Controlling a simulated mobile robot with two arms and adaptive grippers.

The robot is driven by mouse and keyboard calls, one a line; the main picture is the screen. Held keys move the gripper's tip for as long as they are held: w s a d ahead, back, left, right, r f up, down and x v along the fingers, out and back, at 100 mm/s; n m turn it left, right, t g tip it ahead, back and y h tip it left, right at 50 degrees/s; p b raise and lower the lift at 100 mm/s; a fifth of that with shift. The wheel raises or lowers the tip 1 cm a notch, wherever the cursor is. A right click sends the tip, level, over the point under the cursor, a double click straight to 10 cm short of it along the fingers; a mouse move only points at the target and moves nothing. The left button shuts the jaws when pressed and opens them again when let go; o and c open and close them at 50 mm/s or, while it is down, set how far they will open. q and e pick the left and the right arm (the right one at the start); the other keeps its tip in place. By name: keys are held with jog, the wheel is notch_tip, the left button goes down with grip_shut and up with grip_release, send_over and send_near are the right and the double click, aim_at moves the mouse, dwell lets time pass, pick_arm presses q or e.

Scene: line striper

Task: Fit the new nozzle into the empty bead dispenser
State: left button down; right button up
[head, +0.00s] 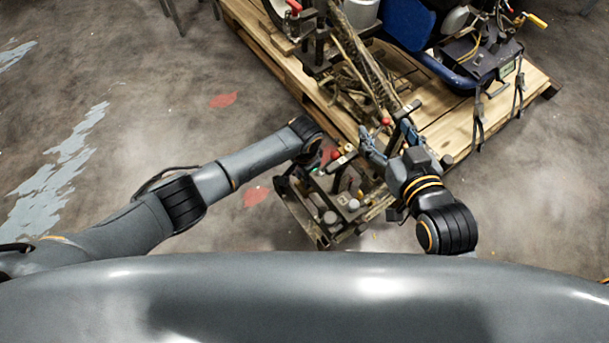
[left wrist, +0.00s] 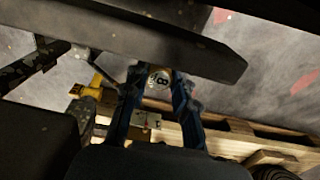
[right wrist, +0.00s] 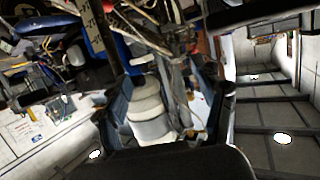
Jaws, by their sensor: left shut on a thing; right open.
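In the left wrist view my left gripper (left wrist: 157,100) is shut on a small part (left wrist: 160,79) with a pale round face and a dark mark like an 8, seemingly the nozzle. In the head view my left gripper (head: 322,160) is partly hidden among dark metal parts above a small rack. My right gripper (head: 388,138) is open beside the striper's frame. In the right wrist view a whitish stepped cylinder (right wrist: 148,108) shows between the open fingers (right wrist: 162,100); I cannot tell its distance or whether it is the bead dispenser.
The rack (head: 322,236) holds several grey round-topped parts. The line striper stands on a wooden pallet (head: 270,58), with a blue body (head: 408,22) and a dark box (head: 480,62) with hanging straps. A dark bar (left wrist: 150,45) crosses close above the left gripper.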

pick_arm(q)
jog(key=shift+r, duration=0.1)
pick_arm(e)
jog(key=shift+s+d+f+g, duration=0.1)
jog(key=shift+s+f+g, duration=0.2)
jog(key=shift+f, duration=0.2)
jog(key=shift+f, duration=0.1)
jog(key=shift+s+d+f, duration=0.1)
jog(key=shift+s+f, duration=0.05)
jog(key=shift+f, duration=0.05)
pick_arm(q)
jog(key=c, duration=0.7)
grip_release()
jog(key=shift+o, duration=0.2)
pick_arm(e)
jog(key=shift+s, duration=0.1)
